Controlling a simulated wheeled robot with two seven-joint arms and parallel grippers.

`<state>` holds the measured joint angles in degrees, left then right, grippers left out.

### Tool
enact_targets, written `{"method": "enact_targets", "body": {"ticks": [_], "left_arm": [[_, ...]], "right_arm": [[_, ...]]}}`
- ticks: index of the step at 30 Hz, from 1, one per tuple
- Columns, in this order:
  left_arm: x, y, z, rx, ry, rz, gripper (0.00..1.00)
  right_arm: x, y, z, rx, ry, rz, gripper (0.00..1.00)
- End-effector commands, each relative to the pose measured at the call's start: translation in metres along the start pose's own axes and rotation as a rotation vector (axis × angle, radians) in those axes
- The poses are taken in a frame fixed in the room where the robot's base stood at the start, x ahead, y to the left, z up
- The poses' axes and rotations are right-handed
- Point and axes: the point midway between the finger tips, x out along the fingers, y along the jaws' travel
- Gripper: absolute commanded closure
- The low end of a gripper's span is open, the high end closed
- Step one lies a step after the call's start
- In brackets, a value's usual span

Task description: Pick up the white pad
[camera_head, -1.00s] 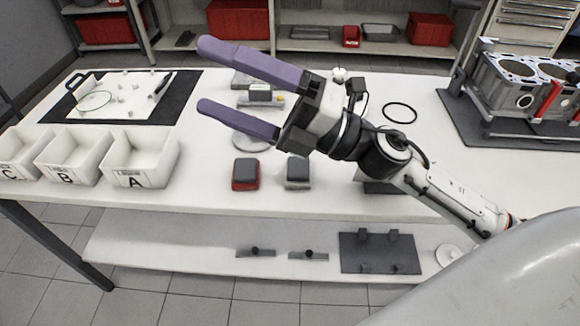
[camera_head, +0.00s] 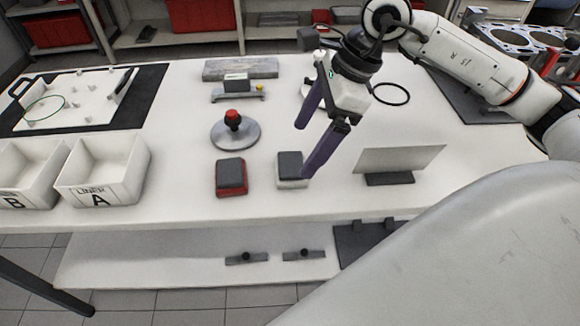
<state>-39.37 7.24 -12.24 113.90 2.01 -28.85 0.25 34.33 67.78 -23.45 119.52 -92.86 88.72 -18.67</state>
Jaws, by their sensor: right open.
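The white pad (camera_head: 293,183) is a small block with a white lower part and a dark grey top. It lies on the white table near the front, right of a similar red pad (camera_head: 231,178). My right gripper (camera_head: 302,150) comes in from the upper right and points down toward the table. Its two purple fingers are apart with nothing between them. One fingertip shows just beside the white pad's right edge; I cannot tell whether it touches. My left gripper is not in view.
A round base with a red knob (camera_head: 234,132) stands behind the red pad. An upright plate on a dark foot (camera_head: 390,178) is to the right. White bins (camera_head: 105,170) stand at the left. An engine block (camera_head: 515,45) is at the far right.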

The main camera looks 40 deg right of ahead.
Motion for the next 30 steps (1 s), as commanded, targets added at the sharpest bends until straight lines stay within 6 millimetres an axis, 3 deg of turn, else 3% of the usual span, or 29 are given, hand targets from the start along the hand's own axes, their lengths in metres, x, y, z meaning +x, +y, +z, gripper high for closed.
{"method": "enact_targets", "body": {"ticks": [5,13,22,23,30], "left_arm": [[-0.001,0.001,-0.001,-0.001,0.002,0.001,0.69],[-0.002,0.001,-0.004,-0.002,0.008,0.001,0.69],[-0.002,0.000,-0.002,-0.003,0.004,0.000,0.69],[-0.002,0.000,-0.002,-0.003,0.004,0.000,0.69],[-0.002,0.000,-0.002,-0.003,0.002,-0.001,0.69]], "right_arm": [[0.014,0.000,0.001,0.001,-0.002,0.003,0.12],[0.052,-0.002,0.001,0.002,-0.002,0.004,0.12],[0.059,-0.002,0.001,0.001,-0.003,0.001,0.12],[0.059,-0.002,0.001,0.001,-0.004,0.001,0.13],[0.059,-0.002,0.001,0.001,-0.003,0.001,0.54]]}}
